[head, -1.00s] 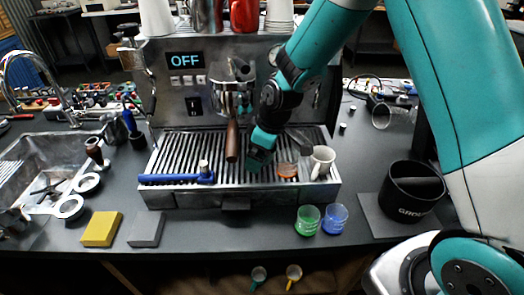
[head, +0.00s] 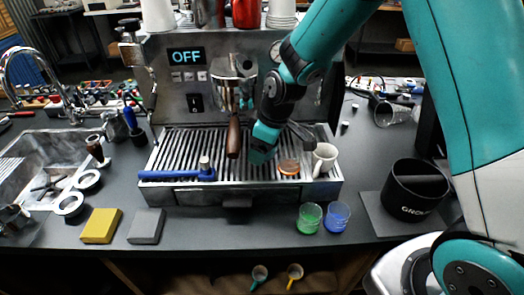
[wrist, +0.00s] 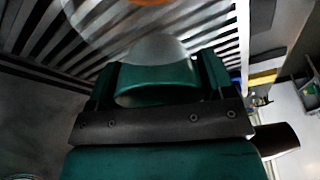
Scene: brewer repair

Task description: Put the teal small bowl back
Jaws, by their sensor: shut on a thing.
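My gripper (head: 260,155) is low over the right half of the brewer's drip tray (head: 180,150), just left of an orange-bottomed glass (head: 288,167). In the wrist view, its teal jaws (wrist: 158,82) are shut on a curved teal piece (wrist: 155,98), which looks like the teal small bowl. A pale translucent patch shows just beyond that piece, and I cannot tell what it belongs to. In the head view the held piece blends with the teal fingers. I cannot tell whether it touches the tray slats.
A white cup (head: 324,159) stands on the tray's right end. The portafilter handle (head: 234,137) hangs close left of my gripper. A blue-handled tool (head: 172,175) lies on the tray's left. Green (head: 309,219) and blue (head: 336,217) glasses stand on the counter in front.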

